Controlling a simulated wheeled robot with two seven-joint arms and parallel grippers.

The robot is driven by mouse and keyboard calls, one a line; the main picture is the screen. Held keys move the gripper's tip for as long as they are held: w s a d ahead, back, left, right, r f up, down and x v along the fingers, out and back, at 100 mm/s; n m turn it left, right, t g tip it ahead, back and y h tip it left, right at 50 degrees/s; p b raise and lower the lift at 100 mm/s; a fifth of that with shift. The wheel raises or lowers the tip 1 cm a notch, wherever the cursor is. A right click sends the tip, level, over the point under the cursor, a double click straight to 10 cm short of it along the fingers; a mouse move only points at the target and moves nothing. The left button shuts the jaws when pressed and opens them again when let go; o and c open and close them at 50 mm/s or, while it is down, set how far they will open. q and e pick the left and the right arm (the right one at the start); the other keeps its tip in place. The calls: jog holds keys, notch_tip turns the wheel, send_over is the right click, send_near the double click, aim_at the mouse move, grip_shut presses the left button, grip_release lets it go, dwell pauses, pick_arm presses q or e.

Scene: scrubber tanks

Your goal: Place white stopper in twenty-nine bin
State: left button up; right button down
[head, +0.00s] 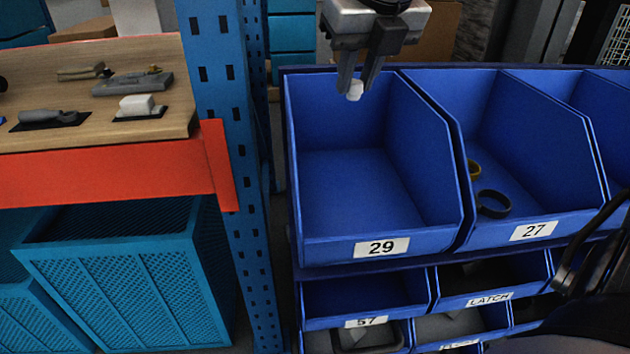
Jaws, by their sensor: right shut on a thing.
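My right gripper (358,84) comes down from the top of the head view. It is shut on the small white stopper (355,91), which shows at its fingertips. The stopper is above the back part of the blue bin labelled 29 (330,248). That bin is open at the top and front, and its visible floor is empty. How high the stopper is over the bin floor is hard to tell. My left gripper is not in view.
Smaller bins lie below, one labelled 57 (366,321). A blue post (226,90) and a wooden shelf (60,140) with several small parts stand left.

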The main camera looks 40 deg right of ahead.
aim_at(354, 82)
jog(key=x, duration=0.3)
jog(key=shift+a+f+b, duration=0.1)
jog(key=shift+a+b, duration=0.1)
jog(key=shift+b, duration=0.1)
jog(key=f, duration=0.5)
jog(key=shift+s+f, duration=0.1)
jog(key=shift+s, duration=0.15)
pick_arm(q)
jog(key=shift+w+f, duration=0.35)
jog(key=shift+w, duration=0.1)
pick_arm(e)
jog(key=shift+f, duration=1.95)
jog(key=shift+f+b, duration=0.15)
jog(key=shift+b, duration=0.25)
jog(key=c, duration=1.3)
grip_release()
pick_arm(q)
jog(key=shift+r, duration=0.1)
pick_arm(e)
jog(key=shift+o, duration=0.2)
